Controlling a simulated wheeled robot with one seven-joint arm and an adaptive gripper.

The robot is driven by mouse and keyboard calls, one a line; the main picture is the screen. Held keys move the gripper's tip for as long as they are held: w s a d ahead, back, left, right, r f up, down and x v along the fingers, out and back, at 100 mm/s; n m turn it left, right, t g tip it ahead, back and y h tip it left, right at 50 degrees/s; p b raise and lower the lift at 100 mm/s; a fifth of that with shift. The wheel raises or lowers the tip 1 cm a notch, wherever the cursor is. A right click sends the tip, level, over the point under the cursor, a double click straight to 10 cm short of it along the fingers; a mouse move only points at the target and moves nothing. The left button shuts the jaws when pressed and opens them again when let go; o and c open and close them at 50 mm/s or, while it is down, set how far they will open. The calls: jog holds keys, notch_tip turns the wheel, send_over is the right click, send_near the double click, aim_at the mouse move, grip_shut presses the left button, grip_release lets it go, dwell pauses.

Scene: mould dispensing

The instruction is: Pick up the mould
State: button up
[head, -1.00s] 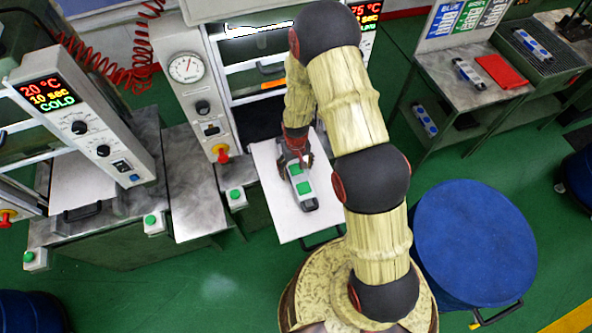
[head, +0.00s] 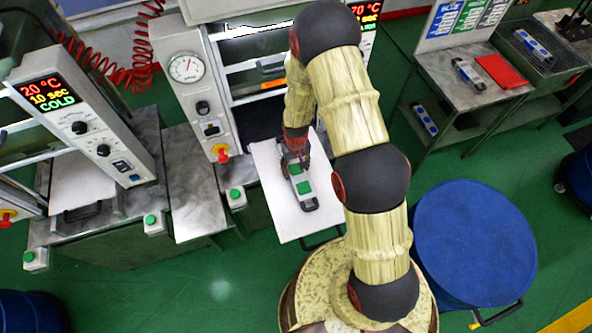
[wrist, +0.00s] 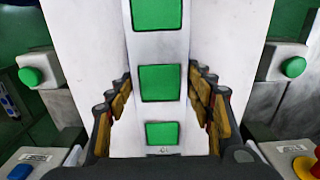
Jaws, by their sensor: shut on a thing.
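The mould (head: 306,190) is a long pale grey bar with green squares on top. It lies on a white tray plate (head: 283,222) that sticks out from the middle press. My gripper (head: 296,160) reaches down from above onto the far end of the mould and is shut on it. In the wrist view the mould (wrist: 160,52) runs up the middle, with my gripper's fingers (wrist: 160,98) on either side. The far end of the mould is partly hidden by my gripper in the head view.
The middle press (head: 185,72) stands behind the tray. A cold press (head: 80,115) stands at left. A blue drum (head: 475,240) is at right.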

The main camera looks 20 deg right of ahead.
jog(key=c, duration=0.4)
grip_shut()
